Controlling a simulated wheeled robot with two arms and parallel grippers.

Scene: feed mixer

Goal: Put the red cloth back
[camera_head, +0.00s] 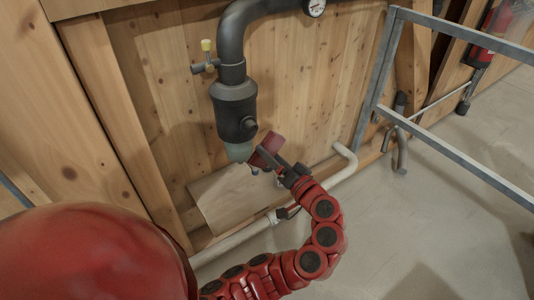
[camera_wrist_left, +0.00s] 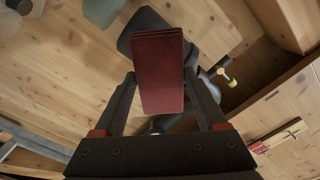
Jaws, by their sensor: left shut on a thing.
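The red cloth (camera_head: 267,147) is a flat, dark red folded piece. My left gripper (camera_head: 278,163) is shut on it and holds it up near the wooden wall, just right of the lower end of a black pipe fitting. In the left wrist view the cloth (camera_wrist_left: 160,65) looks like a stiff rectangle standing out between the two fingers of the left gripper (camera_wrist_left: 160,95). My right gripper is not in view.
The black pipe fitting (camera_head: 234,105) with a translucent bowl hangs close left of the cloth. A slanted wooden board (camera_head: 228,198) and a pale pipe (camera_head: 330,178) lie below. A grey metal frame (camera_head: 460,150) stands at right. Floor beneath it looks clear.

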